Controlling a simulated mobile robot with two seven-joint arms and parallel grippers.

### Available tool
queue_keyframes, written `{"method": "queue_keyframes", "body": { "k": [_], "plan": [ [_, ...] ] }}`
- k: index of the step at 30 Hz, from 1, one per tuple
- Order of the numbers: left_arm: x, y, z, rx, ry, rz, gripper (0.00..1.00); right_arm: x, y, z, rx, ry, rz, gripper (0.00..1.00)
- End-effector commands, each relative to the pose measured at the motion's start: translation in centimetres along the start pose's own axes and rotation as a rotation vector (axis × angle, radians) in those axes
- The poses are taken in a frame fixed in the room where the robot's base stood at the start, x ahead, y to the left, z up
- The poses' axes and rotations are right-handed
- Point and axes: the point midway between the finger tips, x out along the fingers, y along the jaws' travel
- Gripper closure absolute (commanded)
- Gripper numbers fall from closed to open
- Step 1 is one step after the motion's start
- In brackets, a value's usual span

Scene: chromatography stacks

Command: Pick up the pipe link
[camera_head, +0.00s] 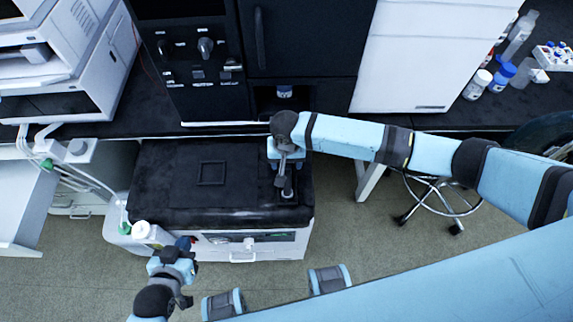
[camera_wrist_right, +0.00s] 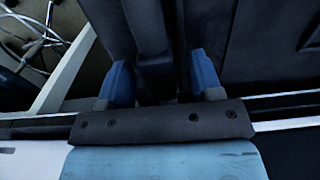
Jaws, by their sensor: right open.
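My right gripper (camera_head: 287,165) is over the right end of the black-topped cabinet (camera_head: 160,205). In the right wrist view its two blue fingers (camera_wrist_right: 162,85) stand apart. A long dark upright shape (camera_wrist_right: 148,35) shows between and beyond them; I cannot tell whether it is the pipe link, and no contact is clear. In the head view a small grey upright piece (camera_head: 287,189) shows just below the right gripper, possibly the pipe link or part of the gripper. My left gripper (camera_head: 184,247) is low at the left, in front of the cabinet; its jaws are too small to read.
A dark instrument stack (camera_head: 190,60) and a white unit (camera_head: 430,50) stand behind. Bottles (camera_head: 478,84) are at the back right. A white jug (camera_head: 142,232) is by the cabinet's front left corner. A wheeled stool (camera_head: 440,200) is at right. A raised square frame (camera_head: 211,173) marks the cabinet top.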

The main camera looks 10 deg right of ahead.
Motion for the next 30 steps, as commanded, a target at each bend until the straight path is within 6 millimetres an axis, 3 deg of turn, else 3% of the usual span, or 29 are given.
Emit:
{"method": "queue_keyframes", "body": {
  "k": [3,9,11,23,30],
  "plan": [
    [0.0,0.0,0.0,0.0,0.0,0.0,1.0,0.0,0.0,0.0,0.0,0.0,0.0,0.43],
    [0.0,0.0,0.0,0.0,0.0,0.0,1.0,0.0,0.0,0.0,0.0,0.0,0.0,0.89],
    [0.0,0.0,0.0,0.0,0.0,0.0,1.0,0.0,0.0,0.0,0.0,0.0,0.0,1.0],
    [0.0,0.0,0.0,0.0,0.001,-0.001,1.0,-0.7,0.0,0.3,0.0,0.0,-0.002,1.0],
    [-0.1,-0.1,-0.3,0.001,0.003,-0.001,1.0,-4.1,0.0,0.3,0.001,0.002,-0.003,1.0]
  ]
}}
